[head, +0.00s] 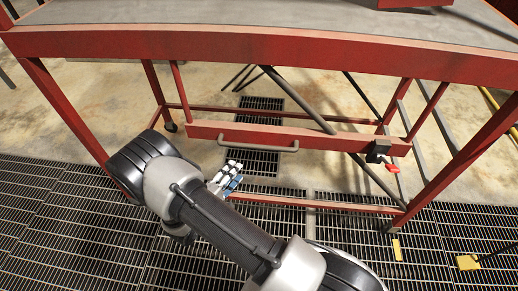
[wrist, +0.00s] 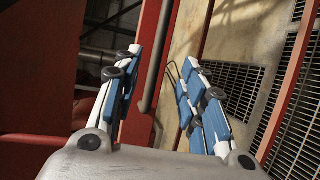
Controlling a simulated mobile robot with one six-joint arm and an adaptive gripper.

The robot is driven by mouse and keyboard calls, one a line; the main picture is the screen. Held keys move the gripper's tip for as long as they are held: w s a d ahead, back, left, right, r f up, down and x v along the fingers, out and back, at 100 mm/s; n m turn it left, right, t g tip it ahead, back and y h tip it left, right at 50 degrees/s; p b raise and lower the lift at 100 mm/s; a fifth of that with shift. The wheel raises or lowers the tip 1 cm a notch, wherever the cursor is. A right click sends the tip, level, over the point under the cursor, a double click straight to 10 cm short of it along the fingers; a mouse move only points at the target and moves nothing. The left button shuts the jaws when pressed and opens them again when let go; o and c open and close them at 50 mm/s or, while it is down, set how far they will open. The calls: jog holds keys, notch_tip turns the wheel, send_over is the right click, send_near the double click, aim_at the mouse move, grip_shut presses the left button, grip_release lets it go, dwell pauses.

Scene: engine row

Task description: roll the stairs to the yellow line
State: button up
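The stairs are a red-framed unit (head: 250,47) with a grey top, legs and a caster, standing across the head view. A grey handle (head: 247,145) is fixed to its red crossbar. My gripper (head: 228,178), with white and blue fingers, is below and left of the handle in the head view. In the wrist view my gripper (wrist: 160,98) is open, and a grey bar beside a red beam, which looks like the handle, shows between the fingers. Contact cannot be told. Yellow floor marks (head: 397,249) lie at lower right; whether they are the yellow line is unclear.
A black box with a red lever (head: 391,168) sits at the crossbar's right end. Dark floor grating (head: 60,215) covers the near floor, with concrete (head: 100,95) behind. Red legs stand left and right of my arm. Another yellow patch (head: 468,262) lies at far right.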

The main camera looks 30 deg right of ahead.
aim_at(257, 147)
jog(key=b+x, duration=0.2)
jog(key=x, duration=1.5)
jog(key=shift+a+f, duration=0.1)
jog(key=shift+f, duration=0.05)
jog(key=shift+c, duration=0.2)
grip_shut()
